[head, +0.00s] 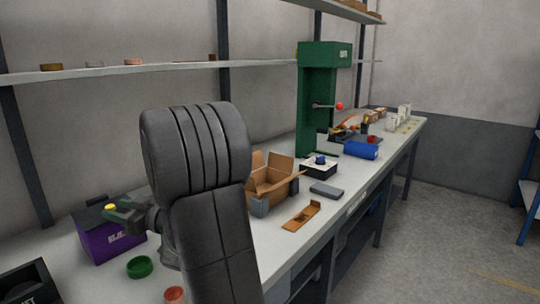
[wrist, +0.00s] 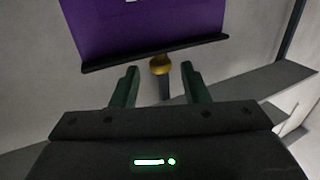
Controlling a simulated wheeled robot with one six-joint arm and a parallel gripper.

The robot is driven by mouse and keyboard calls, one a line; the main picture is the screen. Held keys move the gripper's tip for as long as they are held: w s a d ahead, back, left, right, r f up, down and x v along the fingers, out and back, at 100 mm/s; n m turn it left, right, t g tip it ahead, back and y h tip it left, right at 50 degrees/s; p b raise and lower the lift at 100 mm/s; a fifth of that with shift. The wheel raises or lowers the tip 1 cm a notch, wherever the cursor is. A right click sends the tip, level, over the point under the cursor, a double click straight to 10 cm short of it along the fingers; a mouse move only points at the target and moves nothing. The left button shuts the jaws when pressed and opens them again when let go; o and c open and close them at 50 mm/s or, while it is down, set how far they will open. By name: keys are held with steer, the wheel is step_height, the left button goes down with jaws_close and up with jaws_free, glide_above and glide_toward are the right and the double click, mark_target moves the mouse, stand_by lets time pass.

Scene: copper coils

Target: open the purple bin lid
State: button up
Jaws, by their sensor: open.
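The purple bin (head: 100,240) stands on the bench at the left, with white lettering on its front. Its dark lid (head: 88,215) lies across the top and looks shut. A yellow-gold knob (head: 110,207) sits at the lid's edge. My arm hides part of the bench right of the bin.
A green cup (head: 139,267) and a red-orange cup (head: 174,295) stand in front of the bin. A black box (head: 28,284) is at the lower left. Beyond my arm are an open cardboard box (head: 272,190) and a green press (head: 317,110). A shelf (head: 150,72) runs above.

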mark_target(109, 205)
steer(key=x, duration=0.3)
steer(key=shift+a+r, duration=0.15)
steer(key=shift+a, duration=0.05)
steer(key=shift+w+a+r+p, duration=0.15)
steer(key=shift+a+r+p, duration=0.1)
steer(key=shift+p, duration=0.65)
steer(key=shift+d+r+h+p, duration=0.15)
steer(key=shift+r+h+p, duration=0.2)
steer(key=shift+p, duration=0.45)
steer(key=shift+r+m+h+p, duration=0.1)
steer(key=shift+m+h+p, duration=0.25)
steer(key=shift+p, duration=0.8)
steer(key=shift+w+g+p, duration=0.1)
steer(key=shift+g+p, duration=0.2)
steer(key=shift+p, duration=0.35)
